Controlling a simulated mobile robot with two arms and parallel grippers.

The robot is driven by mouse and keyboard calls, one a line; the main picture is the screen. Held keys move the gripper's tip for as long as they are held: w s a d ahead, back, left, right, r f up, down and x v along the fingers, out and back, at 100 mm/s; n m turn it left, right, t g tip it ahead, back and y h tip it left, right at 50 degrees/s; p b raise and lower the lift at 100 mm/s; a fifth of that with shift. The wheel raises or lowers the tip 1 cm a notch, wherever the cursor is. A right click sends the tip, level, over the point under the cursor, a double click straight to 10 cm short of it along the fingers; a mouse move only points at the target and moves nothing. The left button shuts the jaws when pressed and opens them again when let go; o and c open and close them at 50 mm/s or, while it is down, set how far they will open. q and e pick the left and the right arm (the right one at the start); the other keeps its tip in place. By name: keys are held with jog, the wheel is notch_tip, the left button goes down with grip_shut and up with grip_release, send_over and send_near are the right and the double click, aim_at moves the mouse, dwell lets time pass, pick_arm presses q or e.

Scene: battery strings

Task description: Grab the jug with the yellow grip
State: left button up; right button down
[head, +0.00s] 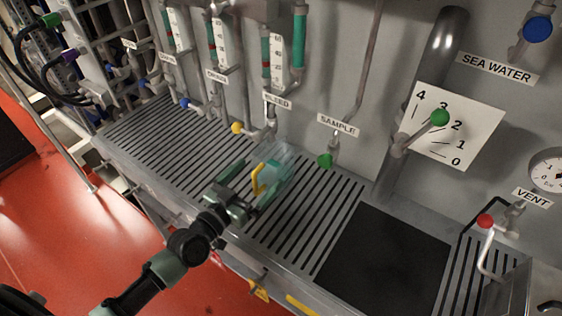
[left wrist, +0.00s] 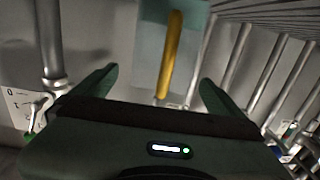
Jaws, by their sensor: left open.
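The jug (head: 279,160) is clear and bluish, with a yellow grip (head: 258,180) on its near left side. It stands on the slatted grating, below the BLEED and SAMPLE labels. My left gripper (head: 246,190) reaches in from the lower left and is right at the grip side of the jug. In the left wrist view the yellow grip (left wrist: 171,55) lies between the two spread fingers (left wrist: 158,90), a little beyond their tips, with the jug body (left wrist: 146,50) behind it. The gripper is open and holds nothing. My right gripper is not in view.
The slatted grating (head: 317,213) runs along the wall, with a black mat (head: 385,262) to the right. A green-knobbed sample tap (head: 325,159) hangs close right of the jug. A yellow-knobbed tap (head: 237,127) is at its left. A red-knobbed vent valve (head: 485,221) is far right.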

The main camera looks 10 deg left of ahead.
aim_at(263, 168)
pick_arm(q)
jog(key=shift+w+r, duration=0.1)
jog(key=shift+w, duration=0.4)
jog(key=shift+w+r, duration=0.15)
jog(key=shift+w, duration=0.05)
jog(key=shift+w+d+p, duration=0.25)
jog(key=shift+w+p, duration=0.05)
jog(key=shift+w, duration=0.25)
jog(key=x, duration=0.4)
jog(key=shift+f, duration=0.25)
jog(key=shift+w+d, duration=0.1)
jog(key=shift+w, duration=0.15)
jog(key=shift+c, duration=0.3)
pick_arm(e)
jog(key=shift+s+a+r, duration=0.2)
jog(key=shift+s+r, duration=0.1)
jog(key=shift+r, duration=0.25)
